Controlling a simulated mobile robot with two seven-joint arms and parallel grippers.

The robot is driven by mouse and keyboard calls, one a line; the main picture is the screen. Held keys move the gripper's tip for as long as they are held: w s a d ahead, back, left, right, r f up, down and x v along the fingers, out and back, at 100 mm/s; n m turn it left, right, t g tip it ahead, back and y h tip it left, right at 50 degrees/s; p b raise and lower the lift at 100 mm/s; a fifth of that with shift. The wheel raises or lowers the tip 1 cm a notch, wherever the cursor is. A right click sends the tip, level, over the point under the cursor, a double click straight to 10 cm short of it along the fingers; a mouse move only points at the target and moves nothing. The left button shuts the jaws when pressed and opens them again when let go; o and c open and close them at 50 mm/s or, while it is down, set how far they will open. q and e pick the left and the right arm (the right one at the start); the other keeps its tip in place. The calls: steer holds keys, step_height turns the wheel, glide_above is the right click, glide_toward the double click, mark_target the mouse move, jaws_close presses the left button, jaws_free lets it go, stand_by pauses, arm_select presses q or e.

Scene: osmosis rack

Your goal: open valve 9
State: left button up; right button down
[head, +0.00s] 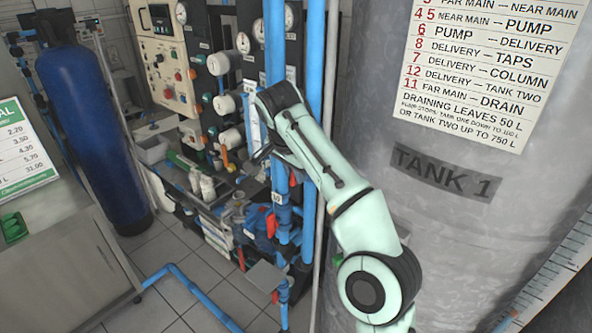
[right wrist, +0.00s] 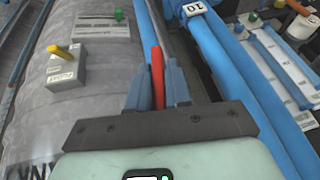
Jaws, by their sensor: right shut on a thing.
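In the right wrist view a long red valve handle (right wrist: 157,75) stands between the two fingers of my right gripper (right wrist: 157,88), which is shut on it. The handle lies along a pipe; its pivot is hidden by the gripper. In the head view my right arm reaches to the blue pipes in front of the rack, and its gripper fingers are hidden or too small to make out. Red handles show on the pipes there, one upper (head: 293,178) and one lower (head: 271,224). I cannot read a number 9 on any tag. My left gripper is not in view.
The big grey tank (head: 380,90) marked TANK 1 stands close on the right. Vertical blue pipes (head: 314,60) run beside my arm. A blue cylinder (head: 90,130) and a control panel (head: 165,60) stand at the left. A blue pipe (head: 190,285) crosses the tiled floor.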

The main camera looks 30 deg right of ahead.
steer(key=shift+f, duration=0.1)
stand_by(0.5)
steer(key=c, duration=1.1)
jaws_free()
steer(key=shift+c, duration=0.2)
steer(key=shift+s, duration=0.1)
